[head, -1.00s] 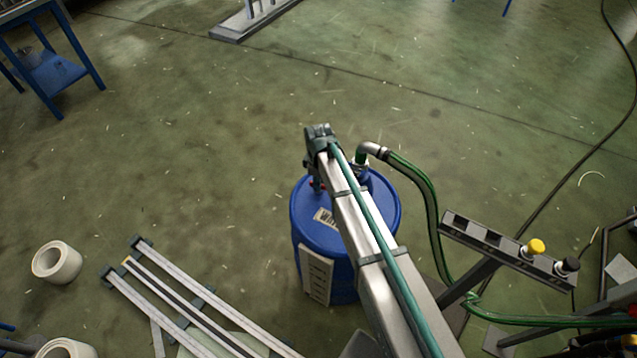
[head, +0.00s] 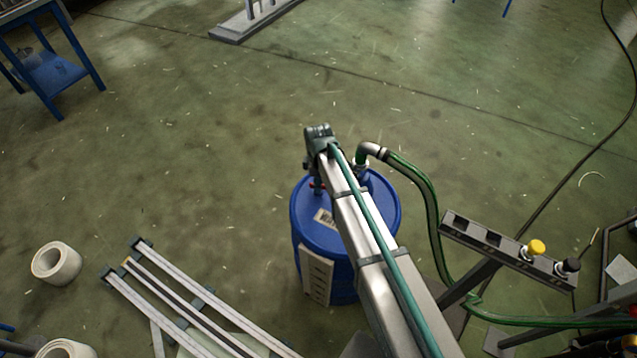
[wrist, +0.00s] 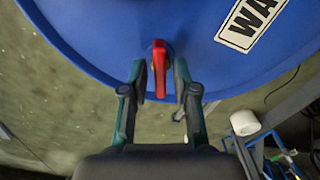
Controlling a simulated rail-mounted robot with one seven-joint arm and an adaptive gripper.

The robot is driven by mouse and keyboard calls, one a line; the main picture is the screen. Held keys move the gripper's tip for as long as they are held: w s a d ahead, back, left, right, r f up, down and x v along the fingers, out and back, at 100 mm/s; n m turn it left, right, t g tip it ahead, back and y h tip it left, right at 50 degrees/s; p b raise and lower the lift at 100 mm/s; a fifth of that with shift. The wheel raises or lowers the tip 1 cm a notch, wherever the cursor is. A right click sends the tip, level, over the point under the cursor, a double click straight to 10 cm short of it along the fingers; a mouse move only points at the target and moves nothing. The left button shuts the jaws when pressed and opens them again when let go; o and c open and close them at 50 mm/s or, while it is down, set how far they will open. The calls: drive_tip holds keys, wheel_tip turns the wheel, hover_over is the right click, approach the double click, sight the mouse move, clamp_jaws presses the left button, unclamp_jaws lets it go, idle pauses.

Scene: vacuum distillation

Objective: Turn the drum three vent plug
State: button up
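The blue drum (head: 312,240) stands upright on the floor below my arm; its top fills much of the wrist view (wrist: 110,30). The vent plug has a red handle (wrist: 159,70) near the drum's rim, pointing toward my gripper in the wrist view. My gripper (wrist: 159,80) is open, with one finger on each side of the red handle and a gap on both sides. In the head view the fingers and plug are mostly hidden by my wrist. Whether this drum is number three cannot be read.
A green hose (head: 428,200) with a metal elbow connects at the drum top, right of my arm. A bracket with yellow and black knobs (head: 500,245) stands to the right. Metal rails (head: 185,300) and a white roll (head: 57,263) lie left. The floor behind the drum is clear.

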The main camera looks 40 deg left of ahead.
idle(0.3)
wheel_tip(320, 180, up, 12)
idle(0.6)
